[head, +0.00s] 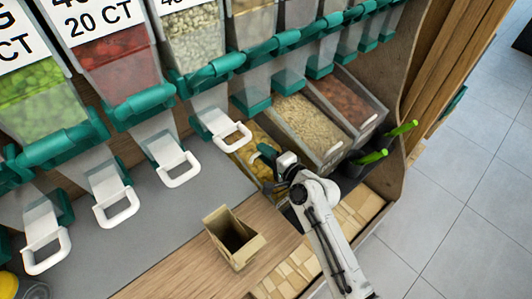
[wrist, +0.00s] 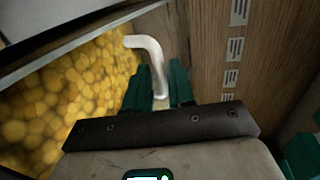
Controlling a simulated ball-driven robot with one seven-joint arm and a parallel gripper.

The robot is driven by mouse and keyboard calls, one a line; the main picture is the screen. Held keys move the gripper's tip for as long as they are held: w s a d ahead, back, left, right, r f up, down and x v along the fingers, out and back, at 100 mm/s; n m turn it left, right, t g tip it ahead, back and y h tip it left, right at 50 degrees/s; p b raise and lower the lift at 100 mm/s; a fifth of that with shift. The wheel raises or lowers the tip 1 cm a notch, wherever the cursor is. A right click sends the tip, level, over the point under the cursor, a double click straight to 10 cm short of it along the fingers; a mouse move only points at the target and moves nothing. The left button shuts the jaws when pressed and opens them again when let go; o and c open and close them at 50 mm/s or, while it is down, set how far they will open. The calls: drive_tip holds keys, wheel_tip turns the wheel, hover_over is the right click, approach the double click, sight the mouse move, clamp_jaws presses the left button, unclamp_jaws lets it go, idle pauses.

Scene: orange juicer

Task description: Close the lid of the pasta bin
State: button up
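A bin of yellow round pieces (head: 245,151) stands lowest in a row of open-topped bins. The middle bin holds tan pieces (head: 309,124) that look like pasta, and the far one holds reddish-brown pieces (head: 342,98). I cannot tell for sure which is the pasta bin. My gripper (head: 262,153) is at the yellow bin. In the wrist view my gripper's green fingers (wrist: 160,88) stand on both sides of a bent white handle (wrist: 148,50). Whether they press on it is not clear. The yellow pieces (wrist: 60,95) show at left, next to it.
Dispensers with white pull handles (head: 175,168) hang along the left and top. A small open cardboard box (head: 234,238) stands on the wooden counter. Green-handled scoops (head: 372,157) sit in a dark holder at right. The tiled floor (head: 460,190) at right is clear.

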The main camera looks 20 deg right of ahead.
drive_tip(key=shift+c, duration=0.2)
clamp_jaws()
drive_tip(key=shift+s, duration=0.1)
drive_tip(key=s+d+f+b, duration=0.1)
drive_tip(key=s+d+f, duration=0.1)
drive_tip(key=s, duration=0.3)
drive_tip(key=s+d+f+b, duration=0.1)
drive_tip(key=s+d+b, duration=0.1)
drive_tip(key=s, duration=0.4)
drive_tip(key=shift+s+f, duration=0.25)
drive_tip(key=shift+f, duration=0.15)
drive_tip(key=shift+o, duration=0.2)
unclamp_jaws()
drive_tip(key=shift+d, duration=0.1)
drive_tip(key=shift+r, duration=0.15)
